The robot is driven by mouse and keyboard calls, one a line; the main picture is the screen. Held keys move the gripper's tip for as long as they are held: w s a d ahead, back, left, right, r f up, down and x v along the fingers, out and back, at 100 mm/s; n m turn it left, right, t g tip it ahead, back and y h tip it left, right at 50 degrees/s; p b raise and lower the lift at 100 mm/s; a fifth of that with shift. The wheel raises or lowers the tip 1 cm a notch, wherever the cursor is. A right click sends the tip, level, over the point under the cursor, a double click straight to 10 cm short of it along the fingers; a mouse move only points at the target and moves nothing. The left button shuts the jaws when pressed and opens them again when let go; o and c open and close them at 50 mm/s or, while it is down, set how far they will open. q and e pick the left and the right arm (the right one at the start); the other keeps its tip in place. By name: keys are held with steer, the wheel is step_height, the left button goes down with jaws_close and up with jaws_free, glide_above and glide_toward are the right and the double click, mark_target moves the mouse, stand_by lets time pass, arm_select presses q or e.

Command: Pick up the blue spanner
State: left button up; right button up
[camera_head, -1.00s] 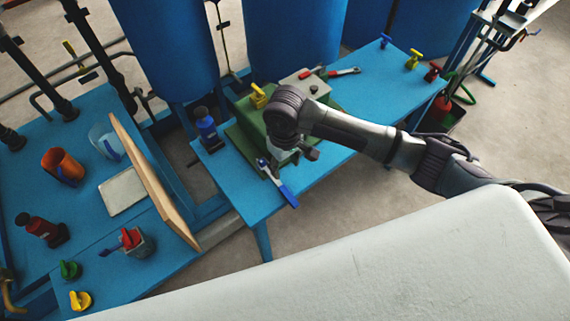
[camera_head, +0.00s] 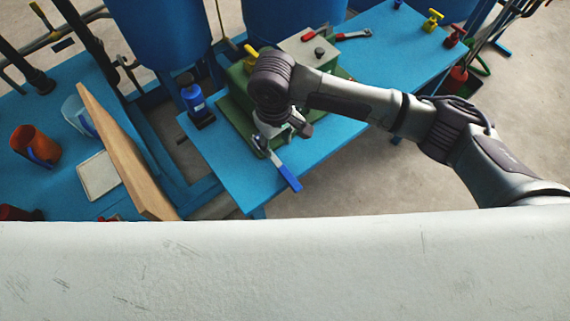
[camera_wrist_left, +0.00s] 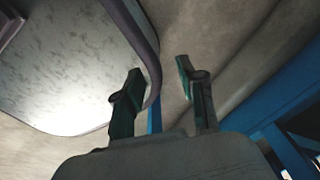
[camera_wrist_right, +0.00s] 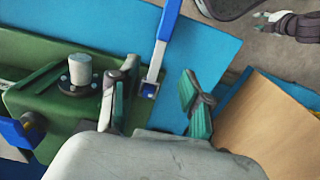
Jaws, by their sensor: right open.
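The blue spanner (camera_head: 284,170) lies near the front edge of the blue table, its blue handle pointing towards me. In the right wrist view its handle (camera_wrist_right: 168,20) runs up from its grey head, which shows in the gap between my fingers. My right gripper (camera_wrist_right: 150,97) is open, with one finger on each side of the spanner head; I cannot tell whether they touch it. In the head view the right wrist hides most of this gripper (camera_head: 285,133). My left gripper (camera_wrist_left: 163,88) is open and empty, beside a pale panel; it is outside the head view.
A green block (camera_head: 236,118) stands on the blue table (camera_head: 390,75) beside the spanner. A red-handled tool (camera_head: 352,35) lies behind. A wooden board (camera_head: 128,155) stands at the left. My white body fills the foreground.

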mark_target(277, 162)
step_height(277, 162, down, 3)
steer(key=shift+f, duration=0.1)
step_height(277, 162, down, 3)
steer(key=shift+f, duration=0.1)
step_height(277, 162, down, 2)
steer(key=shift+f, duration=0.65)
arm_select(q)
steer(key=shift+r, duration=0.1)
arm_select(e)
jaws_close()
